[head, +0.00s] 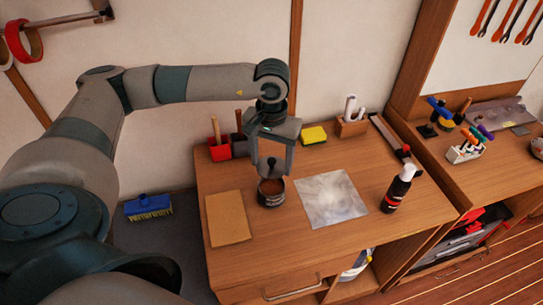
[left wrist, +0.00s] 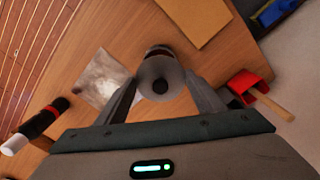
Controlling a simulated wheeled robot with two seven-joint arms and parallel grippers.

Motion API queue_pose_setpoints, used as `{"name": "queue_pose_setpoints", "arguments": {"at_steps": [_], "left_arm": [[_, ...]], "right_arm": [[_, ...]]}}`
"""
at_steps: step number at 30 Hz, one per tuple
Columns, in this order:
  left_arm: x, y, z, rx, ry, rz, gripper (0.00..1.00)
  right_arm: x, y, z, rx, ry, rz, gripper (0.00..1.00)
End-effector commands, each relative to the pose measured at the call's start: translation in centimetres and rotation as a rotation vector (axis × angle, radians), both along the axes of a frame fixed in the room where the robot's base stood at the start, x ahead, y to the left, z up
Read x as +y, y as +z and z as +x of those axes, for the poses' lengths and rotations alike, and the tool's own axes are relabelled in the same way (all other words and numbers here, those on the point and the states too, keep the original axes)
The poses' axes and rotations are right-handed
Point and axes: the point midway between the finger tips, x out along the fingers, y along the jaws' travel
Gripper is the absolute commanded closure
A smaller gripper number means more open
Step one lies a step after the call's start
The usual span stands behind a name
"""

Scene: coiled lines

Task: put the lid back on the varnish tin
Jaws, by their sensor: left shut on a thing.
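My left gripper (head: 272,171) is shut on a grey round lid (left wrist: 148,72) with a dark knob in its middle. In the left wrist view the lid sits between the two fingertips (left wrist: 161,80). The dark varnish tin (head: 271,195) stands upright on the wooden bench. The lid is held over the tin; in the left wrist view it hides most of the tin (left wrist: 158,49), whose edge shows behind it. I cannot tell exactly how large the gap between lid and tin is. My right gripper is not in view.
A tan sheet (head: 228,218) lies left of the tin and a pale, shiny sheet (head: 332,199) right of it. A dark bottle with a white top (head: 399,188) stands further right. A red holder (head: 219,150), yellow sponge (head: 314,135) and wooden block (head: 352,126) are behind.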

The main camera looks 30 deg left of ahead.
Motion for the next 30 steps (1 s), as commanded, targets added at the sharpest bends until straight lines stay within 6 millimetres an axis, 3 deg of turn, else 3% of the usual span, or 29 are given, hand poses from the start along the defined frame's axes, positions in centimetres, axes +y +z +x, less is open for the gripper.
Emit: {"name": "queue_pose_setpoints", "arguments": {"at_steps": [14, 28, 30], "left_arm": [[-0.1, -0.7, 0.0, 0.001, -0.001, 0.0, 0.59], [-0.1, -4.2, -0.1, 0.002, -0.001, 0.0, 0.59], [-0.1, -5.1, 0.0, 0.001, -0.001, 0.0, 0.59]], "right_arm": [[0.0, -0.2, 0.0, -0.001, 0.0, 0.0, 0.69], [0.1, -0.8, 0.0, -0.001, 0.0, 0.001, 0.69], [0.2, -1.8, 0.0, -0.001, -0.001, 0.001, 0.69]]}}
